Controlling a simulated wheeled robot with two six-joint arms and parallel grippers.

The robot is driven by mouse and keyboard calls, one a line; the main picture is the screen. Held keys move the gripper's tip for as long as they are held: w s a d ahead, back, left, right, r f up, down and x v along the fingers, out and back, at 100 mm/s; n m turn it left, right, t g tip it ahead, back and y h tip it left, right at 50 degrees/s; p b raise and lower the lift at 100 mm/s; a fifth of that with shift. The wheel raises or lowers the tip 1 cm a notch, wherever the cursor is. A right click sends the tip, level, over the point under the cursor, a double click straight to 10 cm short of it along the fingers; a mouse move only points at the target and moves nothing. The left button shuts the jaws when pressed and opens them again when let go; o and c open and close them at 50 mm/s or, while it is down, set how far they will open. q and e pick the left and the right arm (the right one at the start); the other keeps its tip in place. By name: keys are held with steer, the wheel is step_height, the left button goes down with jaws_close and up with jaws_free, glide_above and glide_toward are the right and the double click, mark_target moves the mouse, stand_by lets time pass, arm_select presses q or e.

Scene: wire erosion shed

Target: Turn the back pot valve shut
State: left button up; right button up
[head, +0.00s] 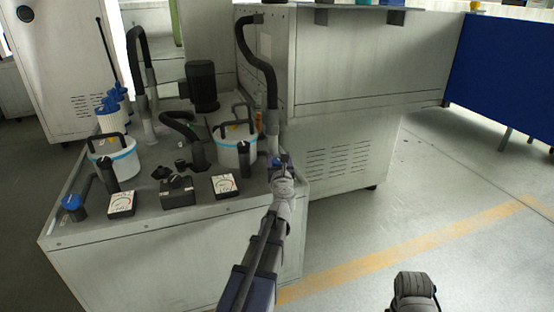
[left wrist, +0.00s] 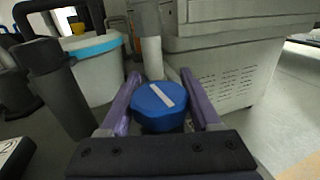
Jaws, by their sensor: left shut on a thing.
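A blue valve knob (left wrist: 158,118) with a white stripe on top sits between the purple fingers of my left gripper (left wrist: 162,100) in the left wrist view. The stripe runs at a slant. In the head view my left gripper (head: 280,163) is at the right end of the grey unit's top, shut on this knob and largely covering it. The knob is just right of a white pot (head: 236,157) with a blue band, which also shows in the left wrist view (left wrist: 95,75). My right gripper's fingers are not visible.
A second pot (head: 120,166) and another blue knob (head: 72,202) are at the left of the unit's top (head: 150,207). Black hoses (head: 258,55) rise behind. The floor to the right is open.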

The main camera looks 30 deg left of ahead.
mark_target(279, 164)
arm_select(q)
steer(key=shift+d+m+t+h, duration=0.2)
steer(key=shift+m+t+h, duration=0.7)
steer(key=shift+h, duration=0.5)
steer(key=shift+w+d, duration=0.1)
steer(key=o, duration=1.4)
steer(key=shift+c, duration=0.2)
steer(key=v, duration=0.8)
steer(key=shift+w, duration=0.1)
